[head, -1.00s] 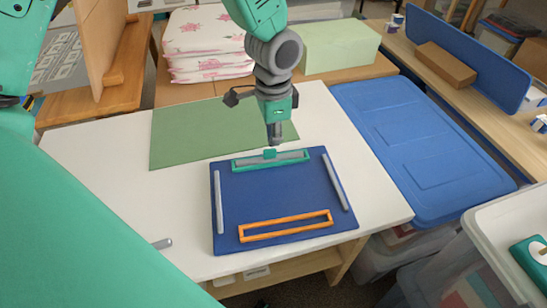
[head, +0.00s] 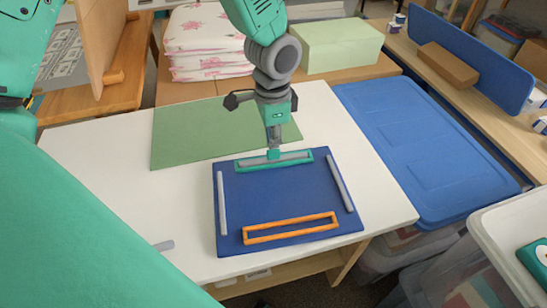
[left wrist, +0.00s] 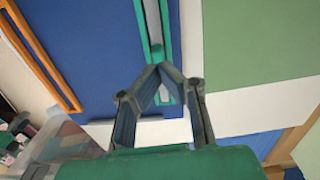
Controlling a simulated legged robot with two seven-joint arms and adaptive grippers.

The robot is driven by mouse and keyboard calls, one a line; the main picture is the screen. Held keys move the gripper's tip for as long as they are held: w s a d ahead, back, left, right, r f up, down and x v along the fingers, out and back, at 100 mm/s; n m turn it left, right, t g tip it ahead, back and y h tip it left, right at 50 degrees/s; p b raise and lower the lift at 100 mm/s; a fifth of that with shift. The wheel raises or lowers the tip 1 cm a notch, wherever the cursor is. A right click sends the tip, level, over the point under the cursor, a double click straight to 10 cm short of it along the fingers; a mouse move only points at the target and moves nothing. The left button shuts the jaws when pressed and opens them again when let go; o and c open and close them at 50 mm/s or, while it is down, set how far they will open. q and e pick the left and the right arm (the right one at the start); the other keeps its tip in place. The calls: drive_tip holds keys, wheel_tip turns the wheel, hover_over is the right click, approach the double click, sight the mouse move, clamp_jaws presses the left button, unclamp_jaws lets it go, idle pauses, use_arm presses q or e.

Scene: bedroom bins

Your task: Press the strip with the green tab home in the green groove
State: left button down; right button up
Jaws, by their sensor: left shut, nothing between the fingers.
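The green groove (head: 316,164) is a raised green frame along the far edge of a blue board (head: 280,195). The grey strip (head: 294,157) lies along it, within the frame's outline; I cannot tell how deep it sits. Its green tab (head: 274,154) stands up near the middle. My left gripper (head: 274,149) points down over the tab, shut and empty, its tips at or just above the tab. In the left wrist view the closed fingertips (left wrist: 158,68) are right beside the green tab (left wrist: 156,52). My right gripper is not in view.
An empty orange frame (head: 290,228) lies on the board's near side, with grey bars (head: 222,203) (head: 340,183) at its sides. A green mat (head: 190,135) lies behind; a blue lid (head: 420,145) is right.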

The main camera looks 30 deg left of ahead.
sight(274, 150)
use_arm(q)
drive_tip(key=shift+a+f, duration=0.25)
drive_tip(key=shift+d+f, duration=0.3)
drive_tip(key=shift+d, duration=0.3)
drive_tip(key=shift+a+f, duration=0.15)
drive_tip(key=shift+f, duration=0.05)
drive_tip(key=shift+a, duration=0.2)
drive_tip(key=shift+r, duration=0.25)
wheel_tip(274, 150, up, 2)
drive_tip(key=p, duration=0.2)
drive_tip(key=shift+d+r+p, duration=0.15)
drive_tip(key=shift+r+p, duration=0.05)
drive_tip(key=shift+p, duration=0.15)
drive_tip(key=shift+r+p, duration=2.05)
drive_tip(key=shift+p, duration=0.25)
